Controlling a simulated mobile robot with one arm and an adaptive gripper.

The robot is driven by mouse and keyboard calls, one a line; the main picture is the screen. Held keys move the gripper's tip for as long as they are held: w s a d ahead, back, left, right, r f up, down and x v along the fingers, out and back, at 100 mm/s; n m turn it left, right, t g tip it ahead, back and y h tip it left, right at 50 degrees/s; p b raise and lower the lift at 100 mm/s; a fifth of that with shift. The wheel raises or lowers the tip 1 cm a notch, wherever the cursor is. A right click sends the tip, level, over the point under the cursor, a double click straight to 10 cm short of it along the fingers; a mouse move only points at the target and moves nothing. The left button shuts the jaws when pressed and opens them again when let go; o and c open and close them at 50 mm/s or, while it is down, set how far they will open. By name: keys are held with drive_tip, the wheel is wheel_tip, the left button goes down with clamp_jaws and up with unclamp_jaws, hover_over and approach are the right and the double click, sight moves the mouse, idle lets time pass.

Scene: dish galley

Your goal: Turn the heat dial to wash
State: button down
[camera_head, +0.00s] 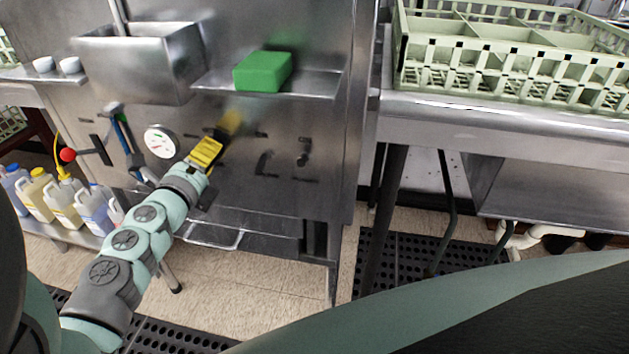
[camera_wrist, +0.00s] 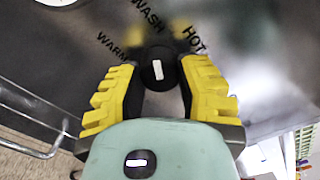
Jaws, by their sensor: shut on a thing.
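The heat dial (camera_wrist: 157,70) is a round black knob with a white mark on its face, on the steel machine front. Around it in the wrist view are the printed labels WARM (camera_wrist: 110,46) at left, WASH (camera_wrist: 148,14) above and HOT (camera_wrist: 194,40) at upper right. The white mark stands nearly upright, lined up roughly with WASH. My gripper (camera_wrist: 160,82) has its yellow ribbed fingers closed on the dial from both sides. In the head view my gripper (camera_head: 211,146) reaches the panel and hides the dial.
A white gauge (camera_head: 159,141) sits left of my gripper. A red-knobbed lever (camera_head: 68,155) and blue handle (camera_head: 122,132) are farther left. Another black knob (camera_head: 304,155) is to the right. A shelf (camera_head: 318,84) holding a green sponge (camera_head: 262,72) juts out above.

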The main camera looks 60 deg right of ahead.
drive_tip(key=shift+f, duration=0.1)
drive_tip(key=shift+c, duration=2.3)
unclamp_jaws()
drive_tip(key=v, duration=1.2)
